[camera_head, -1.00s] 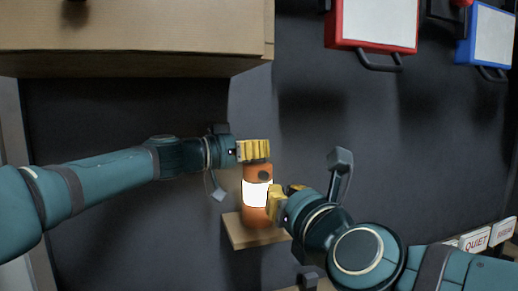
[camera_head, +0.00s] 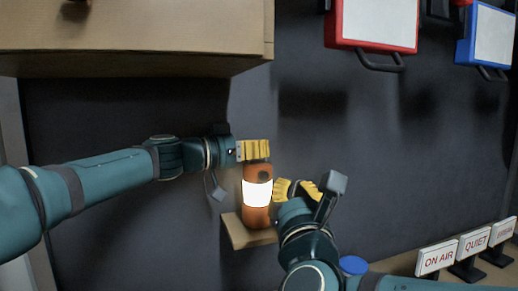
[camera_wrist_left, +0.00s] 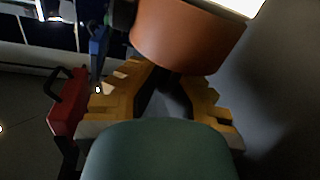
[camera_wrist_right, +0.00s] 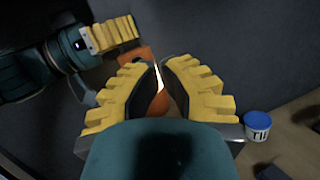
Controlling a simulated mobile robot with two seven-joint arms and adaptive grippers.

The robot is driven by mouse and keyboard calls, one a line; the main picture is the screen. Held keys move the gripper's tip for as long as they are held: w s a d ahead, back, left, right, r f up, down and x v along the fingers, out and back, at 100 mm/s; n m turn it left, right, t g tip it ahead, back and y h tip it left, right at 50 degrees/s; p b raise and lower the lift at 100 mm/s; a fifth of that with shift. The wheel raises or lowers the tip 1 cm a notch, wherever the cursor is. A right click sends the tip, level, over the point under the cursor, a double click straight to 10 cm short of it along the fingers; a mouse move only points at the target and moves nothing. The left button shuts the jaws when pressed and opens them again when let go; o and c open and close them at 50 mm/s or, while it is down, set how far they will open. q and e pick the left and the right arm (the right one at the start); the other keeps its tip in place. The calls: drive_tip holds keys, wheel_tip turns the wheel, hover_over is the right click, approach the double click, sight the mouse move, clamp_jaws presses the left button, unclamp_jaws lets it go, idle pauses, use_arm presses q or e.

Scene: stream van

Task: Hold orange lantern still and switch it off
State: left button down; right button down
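The orange lantern (camera_head: 257,214) stands upright on a small wooden shelf (camera_head: 240,238) against the dark wall, its white band glowing. A small round spot (camera_head: 265,176) shows near its top.
A red case (camera_head: 372,46) and a blue case (camera_head: 462,52) hang at the upper right. Small signs (camera_head: 436,258) and a blue-lidded jar (camera_head: 353,265) stand at the lower right. The wall right of the lantern is clear.

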drive_tip(key=w+a+m+t+h, duration=0.1)
drive_tip(key=w+a+m+h, duration=0.1)
drive_tip(key=w, duration=0.4)
drive_tip(key=shift+w+m+h, duration=0.3)
drive_tip(key=shift+m+h, duration=0.2)
drive_tip(key=shift+h, duration=0.9)
drive_tip(key=shift+w+a, duration=0.15)
idle(0.8)
drive_tip(key=shift+w+a, duration=0.1)
drive_tip(key=shift+w, duration=0.2)
drive_tip(key=shift+s, duration=0.45)
drive_tip(key=s+d, duration=0.2)
drive_tip(key=s, duration=0.3)
drive_tip(key=shift+s, duration=0.35)
idle(0.4)
